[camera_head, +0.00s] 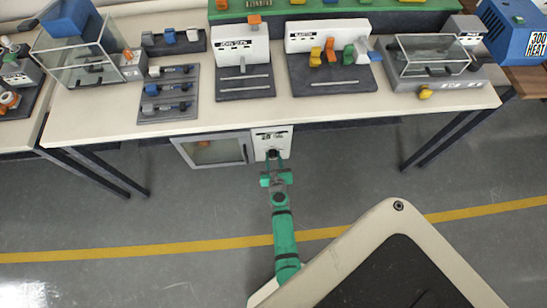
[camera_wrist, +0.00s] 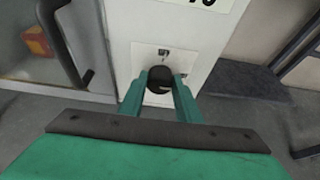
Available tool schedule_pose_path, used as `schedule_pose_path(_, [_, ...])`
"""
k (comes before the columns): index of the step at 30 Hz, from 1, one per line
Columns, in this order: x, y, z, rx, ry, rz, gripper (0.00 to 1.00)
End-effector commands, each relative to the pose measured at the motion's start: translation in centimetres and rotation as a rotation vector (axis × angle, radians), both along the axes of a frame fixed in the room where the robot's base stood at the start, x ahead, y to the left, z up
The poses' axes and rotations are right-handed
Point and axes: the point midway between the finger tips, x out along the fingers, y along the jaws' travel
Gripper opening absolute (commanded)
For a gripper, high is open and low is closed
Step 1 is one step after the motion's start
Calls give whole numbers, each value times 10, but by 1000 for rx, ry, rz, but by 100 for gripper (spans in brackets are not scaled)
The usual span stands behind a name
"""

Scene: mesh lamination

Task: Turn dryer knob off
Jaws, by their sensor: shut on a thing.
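The dryer (camera_head: 212,150) is a white cabinet below the table, with a glass door on its left and a white control panel (camera_head: 271,138) on its right. The dark round knob (camera_wrist: 160,78) sits low on the panel in the wrist view. My gripper (camera_wrist: 160,86) has one green finger on each side of the knob and is shut on it. In the head view my gripper (camera_head: 273,160) reaches up to the panel, and the knob is mostly hidden there. The knob's pointer direction cannot be told.
The dryer's door handle (camera_wrist: 60,40) stands out left of my gripper, with an orange thing (camera_wrist: 35,38) behind the glass. The white table (camera_head: 330,108) with several devices is above. A dark slab (camera_wrist: 232,78) lies right of the panel. The grey floor in front is clear.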

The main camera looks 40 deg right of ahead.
Motion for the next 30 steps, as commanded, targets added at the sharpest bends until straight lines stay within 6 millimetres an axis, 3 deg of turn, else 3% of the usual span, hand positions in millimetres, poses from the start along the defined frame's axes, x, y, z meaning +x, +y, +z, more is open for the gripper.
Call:
schedule_pose_path(11, [0,1,0,-92,53,-4,8])
schedule_pose_path(30, [4,7,-3,-582,352,-3,8])
